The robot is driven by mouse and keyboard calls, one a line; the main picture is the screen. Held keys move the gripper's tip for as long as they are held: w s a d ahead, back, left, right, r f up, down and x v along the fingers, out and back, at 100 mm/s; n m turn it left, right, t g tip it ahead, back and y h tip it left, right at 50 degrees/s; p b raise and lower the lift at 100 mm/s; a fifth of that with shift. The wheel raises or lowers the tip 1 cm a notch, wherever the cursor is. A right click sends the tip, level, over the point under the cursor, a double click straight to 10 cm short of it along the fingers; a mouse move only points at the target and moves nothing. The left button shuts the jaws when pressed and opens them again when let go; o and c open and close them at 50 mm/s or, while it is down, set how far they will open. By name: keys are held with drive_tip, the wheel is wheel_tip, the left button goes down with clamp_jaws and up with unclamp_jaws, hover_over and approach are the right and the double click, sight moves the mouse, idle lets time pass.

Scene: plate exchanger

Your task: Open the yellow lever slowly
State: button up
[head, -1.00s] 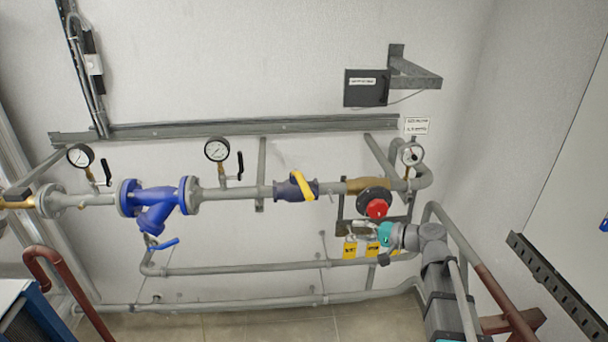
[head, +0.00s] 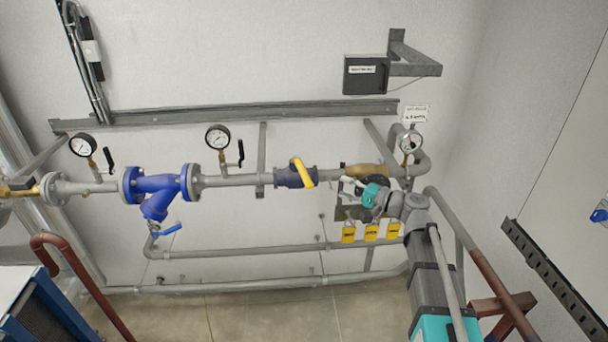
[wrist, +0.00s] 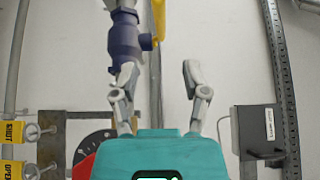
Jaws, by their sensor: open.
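The yellow lever (head: 303,172) sits on a dark purple valve body (head: 287,177) in the grey horizontal pipe. It slants down to the right across the valve. In the wrist view the lever (wrist: 158,20) shows at the top edge, partly cut off, beside the valve body (wrist: 124,42). My gripper (head: 347,187) is to the right of the lever, in front of the pipe, and apart from it. In the wrist view my gripper (wrist: 158,76) has its two fingers spread with nothing between them except the pipe and wall behind. The lever lies beyond the fingertips.
Yellow tags (head: 371,232) hang below my gripper. A red handwheel (wrist: 82,168) is partly hidden behind my gripper. A blue valve (head: 160,188) and a gauge (head: 218,137) are to the left. A dark box (head: 366,74) is on the wall above.

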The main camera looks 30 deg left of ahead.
sight(304, 172)
drive_tip(key=a, duration=0.8)
drive_tip(key=w+a, duration=0.1)
drive_tip(key=a, duration=0.4)
drive_tip(key=shift+a, duration=0.1)
clamp_jaws()
